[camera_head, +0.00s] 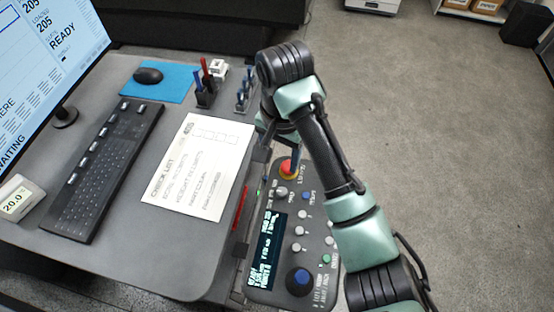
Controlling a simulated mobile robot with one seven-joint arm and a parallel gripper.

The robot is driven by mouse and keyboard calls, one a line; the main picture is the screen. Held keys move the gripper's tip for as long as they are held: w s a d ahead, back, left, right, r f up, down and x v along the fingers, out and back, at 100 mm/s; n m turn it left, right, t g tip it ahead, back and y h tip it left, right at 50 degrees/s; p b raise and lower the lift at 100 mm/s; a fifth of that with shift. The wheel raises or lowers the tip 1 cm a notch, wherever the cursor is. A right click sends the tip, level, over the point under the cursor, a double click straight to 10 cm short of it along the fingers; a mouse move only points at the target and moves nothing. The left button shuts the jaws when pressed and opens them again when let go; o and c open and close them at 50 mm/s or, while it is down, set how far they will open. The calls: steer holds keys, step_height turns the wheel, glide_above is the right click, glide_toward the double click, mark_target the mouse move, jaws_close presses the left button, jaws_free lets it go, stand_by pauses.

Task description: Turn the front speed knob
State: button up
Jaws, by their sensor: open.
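The control pendant (275,263) stands at the right edge of the desk. A large black knob with a blue cap (299,280) sits at its near end, the likely front speed knob; its label is too small to read. A smaller grey knob (282,193) is near the far end, beside a red stop button on a yellow ring (289,171). My arm passes over the pendant's right side. My gripper (293,155) is mostly hidden behind my arm; a narrow part shows above the red button, clear of the blue-capped knob.
The pendant also has a lit screen (265,250) and several small buttons. On the desk are a checklist sheet (200,165), keyboard (103,165), mouse (148,75) on a blue mat, pen holder (206,95) and monitor (45,65).

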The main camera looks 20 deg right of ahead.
mark_target(282, 191)
steer(key=f+b, duration=0.2)
steer(key=f, duration=0.1)
steer(key=f+b, duration=0.3)
steer(key=f, duration=0.1)
steer(key=s+f+b, duration=0.1)
steer(key=f+b, duration=0.2)
steer(key=f, duration=0.1)
steer(key=shift+d, duration=0.15)
steer(key=shift+f, duration=0.2)
steer(key=shift+f+p, duration=0.35)
steer(key=shift+f, duration=0.5)
steer(key=shift+w, duration=0.1)
jaws_close()
